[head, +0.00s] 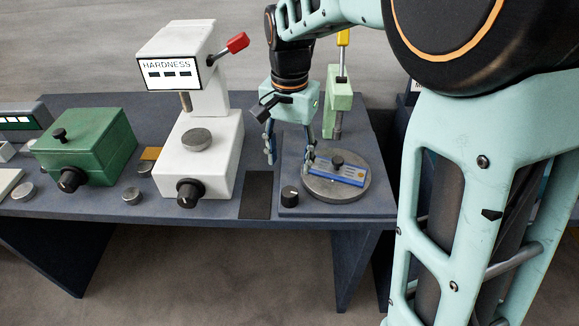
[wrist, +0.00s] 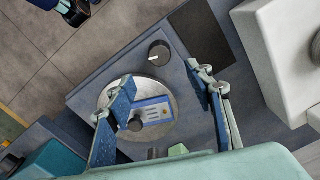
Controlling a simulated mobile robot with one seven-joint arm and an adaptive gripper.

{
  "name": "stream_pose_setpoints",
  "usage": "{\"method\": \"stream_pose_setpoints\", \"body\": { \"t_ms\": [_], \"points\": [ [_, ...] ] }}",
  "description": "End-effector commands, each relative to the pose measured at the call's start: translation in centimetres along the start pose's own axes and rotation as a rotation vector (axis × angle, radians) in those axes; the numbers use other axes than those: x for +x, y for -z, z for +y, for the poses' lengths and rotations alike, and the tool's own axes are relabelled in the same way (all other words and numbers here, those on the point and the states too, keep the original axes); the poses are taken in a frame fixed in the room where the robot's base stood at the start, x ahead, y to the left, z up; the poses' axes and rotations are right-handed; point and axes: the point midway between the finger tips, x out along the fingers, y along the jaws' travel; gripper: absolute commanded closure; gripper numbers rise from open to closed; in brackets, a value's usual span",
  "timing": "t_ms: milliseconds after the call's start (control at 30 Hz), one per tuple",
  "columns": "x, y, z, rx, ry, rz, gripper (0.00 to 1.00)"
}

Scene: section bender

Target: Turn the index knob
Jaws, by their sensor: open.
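A black index knob (head: 290,196) with a white mark stands on the front left corner of a dark blue base plate. It also shows in the wrist view (wrist: 159,53). My gripper (head: 290,158) is open and empty, pointing down above the plate. In the wrist view the knob lies just beyond the gap between the fingertips (wrist: 161,82), with both fingers apart from it. A round grey disc (head: 318,188) lies right of the knob, bearing a blue-and-white plate (head: 349,178) and a dark central knob (head: 337,160). One finger covers part of the disc in the wrist view.
A dark mat (head: 257,195) lies left of the base plate. A white hardness tester (head: 220,150) with its own black knob stands further left, then a green box (head: 85,147). A pale green post (head: 338,100) stands behind the disc. Loose metal discs lie on the bench.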

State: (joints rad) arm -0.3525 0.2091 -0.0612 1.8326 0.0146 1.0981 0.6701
Motion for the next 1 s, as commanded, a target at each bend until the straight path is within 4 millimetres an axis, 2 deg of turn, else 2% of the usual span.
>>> {"method": "stream_pose_setpoints", "body": {
  "t_ms": [567,833,1000],
  "points": [
    [0.0,0.0,0.1,0.001,-0.001,-0.001,0.52],
    [1.9,-0.1,0.1,-0.001,-0.004,-0.003,0.52],
    [4.8,-0.2,0.1,-0.001,-0.005,-0.006,0.52]
  ]
}}
